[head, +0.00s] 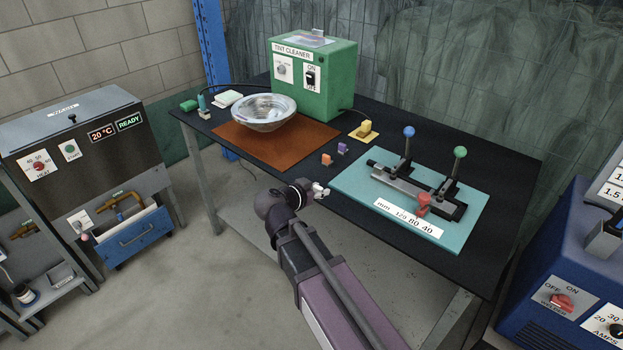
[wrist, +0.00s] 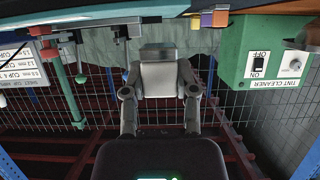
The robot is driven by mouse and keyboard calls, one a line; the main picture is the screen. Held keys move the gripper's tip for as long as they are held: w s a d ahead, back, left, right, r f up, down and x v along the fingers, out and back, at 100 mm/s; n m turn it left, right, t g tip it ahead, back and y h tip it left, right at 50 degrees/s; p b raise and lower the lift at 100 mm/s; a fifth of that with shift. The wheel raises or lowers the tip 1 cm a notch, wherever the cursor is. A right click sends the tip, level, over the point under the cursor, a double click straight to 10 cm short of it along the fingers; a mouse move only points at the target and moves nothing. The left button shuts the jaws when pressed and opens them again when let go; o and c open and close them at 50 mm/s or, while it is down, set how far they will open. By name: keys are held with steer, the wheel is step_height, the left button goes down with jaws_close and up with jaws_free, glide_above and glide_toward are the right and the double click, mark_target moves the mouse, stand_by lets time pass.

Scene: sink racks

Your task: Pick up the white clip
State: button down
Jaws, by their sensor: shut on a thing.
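My gripper (head: 313,190) is at the front edge of the black table, left of the teal board. It is shut on a small white clip (head: 321,188). In the wrist view, the picture is upside down and the pale clip (wrist: 160,77) sits between the two fingers of my gripper (wrist: 160,65). The fingers hide its sides. I cannot tell from these views how far the clip is from the tabletop.
An orange clip (head: 326,160) and a purple clip (head: 342,148) stand on the black table (head: 300,157) behind my gripper. The teal board (head: 352,182) with a lever fixture is to the right. A metal bowl (head: 264,111) rests on a brown mat (head: 245,140) at the left.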

steer(key=shift+s+d, duration=0.2)
steer(key=shift+s, duration=0.5)
steer(key=shift+r, duration=0.2)
